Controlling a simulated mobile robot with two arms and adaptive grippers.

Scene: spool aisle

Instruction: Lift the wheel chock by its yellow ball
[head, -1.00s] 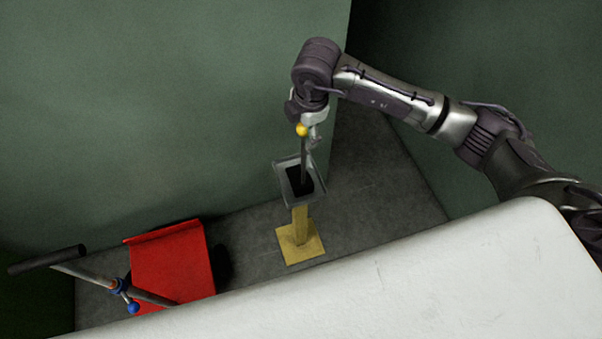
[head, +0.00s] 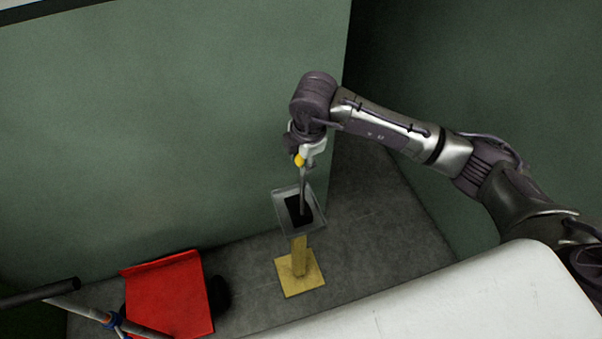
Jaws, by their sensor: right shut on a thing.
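The wheel chock (head: 298,211) is a black block with a thin upright rod, topped by a yellow ball (head: 299,160). The block sits within the rim of a grey tray (head: 281,209); I cannot tell whether it touches the tray's floor. My right gripper (head: 302,157) is above the tray, pointing down, shut on the yellow ball. The fingers partly hide the ball. My left gripper is not in view.
The tray stands on a yellow post with a square base (head: 301,285). A red panel (head: 168,296) and a dark bar (head: 40,294) are at lower left. A green wall (head: 160,130) rises behind. A white surface (head: 450,305) fills the lower right.

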